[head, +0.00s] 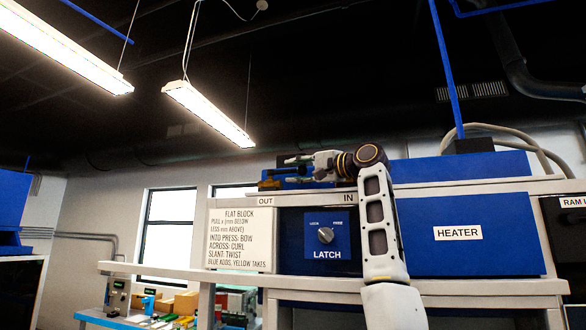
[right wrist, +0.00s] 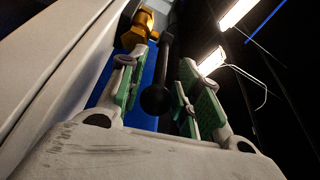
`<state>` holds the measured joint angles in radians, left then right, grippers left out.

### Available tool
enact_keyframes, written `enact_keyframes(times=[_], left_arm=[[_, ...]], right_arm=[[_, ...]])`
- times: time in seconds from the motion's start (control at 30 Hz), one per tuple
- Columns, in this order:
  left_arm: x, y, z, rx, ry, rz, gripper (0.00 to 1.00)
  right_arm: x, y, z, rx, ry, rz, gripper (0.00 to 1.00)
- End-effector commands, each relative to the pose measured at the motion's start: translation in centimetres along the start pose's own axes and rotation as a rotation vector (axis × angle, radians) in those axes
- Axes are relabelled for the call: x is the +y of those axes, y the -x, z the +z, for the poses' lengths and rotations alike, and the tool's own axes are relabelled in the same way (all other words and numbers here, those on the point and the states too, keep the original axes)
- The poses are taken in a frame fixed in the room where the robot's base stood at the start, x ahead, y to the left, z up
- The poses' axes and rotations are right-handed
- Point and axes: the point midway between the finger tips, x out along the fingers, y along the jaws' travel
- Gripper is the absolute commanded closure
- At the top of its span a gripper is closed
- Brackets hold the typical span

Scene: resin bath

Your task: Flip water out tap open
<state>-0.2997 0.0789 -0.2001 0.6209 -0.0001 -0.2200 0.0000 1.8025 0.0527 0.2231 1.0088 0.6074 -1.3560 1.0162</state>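The tap shows in the right wrist view as a brass fitting (right wrist: 138,28) with a black lever (right wrist: 165,58) that ends in a round black knob (right wrist: 155,99). My right gripper (right wrist: 165,88) has its green-padded fingers apart, one on each side of the lever and knob, with visible gaps. In the head view my right gripper (head: 298,170) points left above the OUT label (head: 266,200), and the tap cannot be made out clearly there. My left gripper is in neither view.
Below the gripper are a blue LATCH panel with a knob (head: 325,235) and a text sign (head: 240,238). The blue HEATER panel (head: 460,235) is to the right. A pale ledge (head: 180,271) runs left, above a cluttered lower bench (head: 105,319).

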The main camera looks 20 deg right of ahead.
Motion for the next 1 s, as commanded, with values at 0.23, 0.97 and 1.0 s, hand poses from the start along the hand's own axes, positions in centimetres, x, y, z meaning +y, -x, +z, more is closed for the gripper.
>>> enact_keyframes(times=[0.23,0.97,1.0], left_arm=[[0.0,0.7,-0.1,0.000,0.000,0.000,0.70],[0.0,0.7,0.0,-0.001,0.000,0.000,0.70],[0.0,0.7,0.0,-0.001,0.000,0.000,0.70]], right_arm=[[-0.1,-1.4,0.0,0.000,0.000,0.001,0.66],[0.1,-1.6,0.0,0.000,0.000,0.001,1.00],[0.1,-1.6,0.0,-0.001,0.000,0.002,1.00]])
